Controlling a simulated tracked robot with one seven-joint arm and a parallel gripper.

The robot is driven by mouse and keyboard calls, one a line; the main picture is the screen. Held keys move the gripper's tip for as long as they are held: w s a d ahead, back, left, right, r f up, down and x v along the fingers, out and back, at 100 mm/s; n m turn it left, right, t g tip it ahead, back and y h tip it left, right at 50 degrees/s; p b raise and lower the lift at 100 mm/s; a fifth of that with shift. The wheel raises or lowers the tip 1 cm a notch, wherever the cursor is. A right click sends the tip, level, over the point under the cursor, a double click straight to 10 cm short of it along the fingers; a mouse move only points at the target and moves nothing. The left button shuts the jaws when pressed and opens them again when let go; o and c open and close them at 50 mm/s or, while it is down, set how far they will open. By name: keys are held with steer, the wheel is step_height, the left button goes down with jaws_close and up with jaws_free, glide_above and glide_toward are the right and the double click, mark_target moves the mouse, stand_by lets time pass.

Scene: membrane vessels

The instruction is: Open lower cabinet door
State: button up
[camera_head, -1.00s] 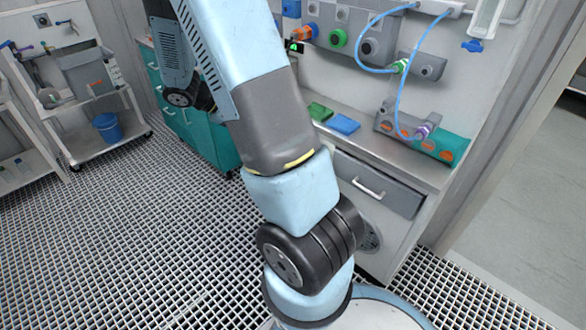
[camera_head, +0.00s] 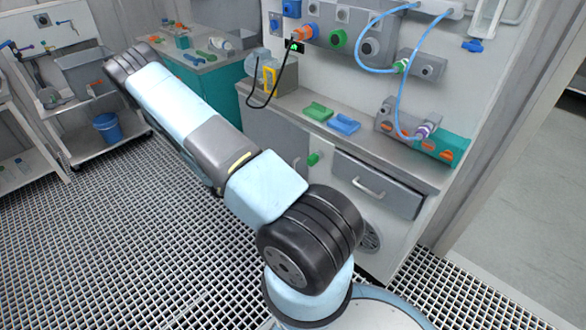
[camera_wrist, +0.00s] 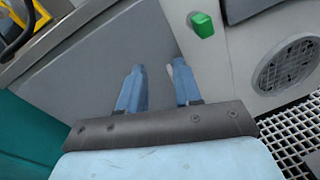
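The grey lower cabinet door (camera_head: 272,137) is under the counter, left of a green knob (camera_head: 314,159). It looks closed, and my arm hides its lower part. In the wrist view the door (camera_wrist: 105,60) fills the left and middle, and the green knob (camera_wrist: 202,25) sits on the lighter panel to its right. My gripper (camera_wrist: 157,82) is open, its two blue fingers apart and pointing at the door near its right edge. A small pale piece shows beside the right finger; I cannot tell if it is the door handle. My arm hides the gripper in the head view.
A drawer with a handle (camera_head: 369,187) is right of the knob, with a round vent (camera_head: 370,236) below. Green (camera_head: 318,111) and blue (camera_head: 344,124) pieces lie on the counter (camera_head: 290,104). A teal cabinet (camera_head: 213,88) stands at left.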

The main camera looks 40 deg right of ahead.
mark_target(294, 167)
step_height(294, 167, down, 14)
steer(key=s+d+n+t, duration=0.2)
steer(key=n+t, duration=0.4)
steer(key=n, duration=0.1)
steer(key=x, duration=0.9)
steer(key=s+x, duration=0.1)
steer(key=x, duration=0.4)
steer(key=shift+r, duration=0.2)
jaws_close()
steer(key=shift+a, duration=0.25)
steer(key=shift+d, duration=0.1)
steer(key=shift+w+g, duration=0.1)
steer(key=shift+g, duration=0.3)
